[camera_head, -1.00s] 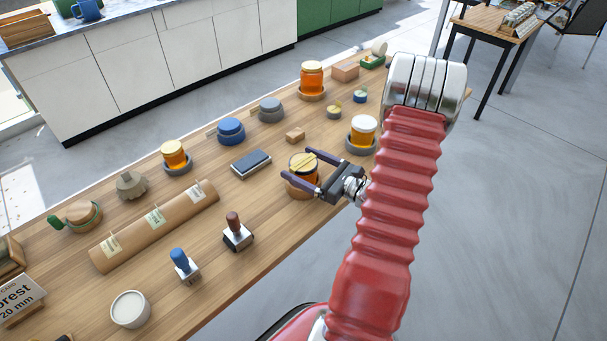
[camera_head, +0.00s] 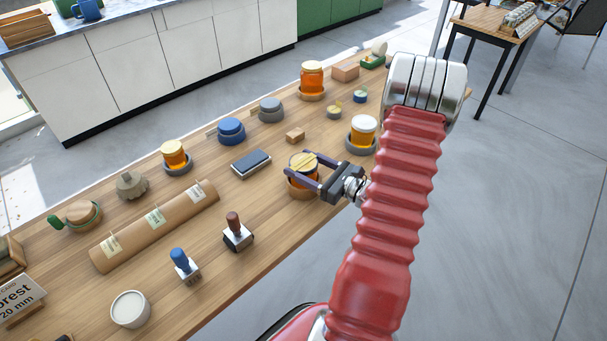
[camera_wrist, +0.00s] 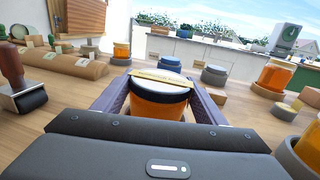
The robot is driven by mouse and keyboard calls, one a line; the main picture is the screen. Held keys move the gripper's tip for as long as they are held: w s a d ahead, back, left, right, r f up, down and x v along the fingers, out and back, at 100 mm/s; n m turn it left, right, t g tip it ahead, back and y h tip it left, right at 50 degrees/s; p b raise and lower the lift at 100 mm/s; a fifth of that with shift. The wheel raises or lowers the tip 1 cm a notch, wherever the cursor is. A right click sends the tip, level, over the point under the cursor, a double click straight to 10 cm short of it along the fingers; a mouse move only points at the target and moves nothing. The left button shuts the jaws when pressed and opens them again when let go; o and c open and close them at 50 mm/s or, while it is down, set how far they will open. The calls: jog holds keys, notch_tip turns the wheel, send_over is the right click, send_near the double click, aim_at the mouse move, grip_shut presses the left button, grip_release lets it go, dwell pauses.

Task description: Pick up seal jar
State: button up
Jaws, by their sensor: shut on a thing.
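The seal jar (camera_head: 303,172) is an amber honey jar with a dark rim and a cream lid with a yellow strip across it. It stands upright in a round wooden holder (camera_head: 300,193) near the table's front edge. My gripper (camera_head: 301,163) is shut on the jar, one finger on each side. In the wrist view the jar (camera_wrist: 158,103) sits between the two purple-grey fingers of my gripper (camera_wrist: 160,95). Its lower part is hidden there by the gripper body.
A honey jar with a white lid (camera_head: 363,130) stands close by on the right. A dark flat block (camera_head: 251,164) lies to the left, and a small wooden block (camera_head: 295,135) behind. Stamps with red (camera_head: 236,230) and blue (camera_head: 182,265) handles stand nearer on the left.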

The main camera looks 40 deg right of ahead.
jog(key=shift+c, duration=0.8)
jog(key=shift+r, duration=0.15)
jog(key=shift+r, duration=4.9)
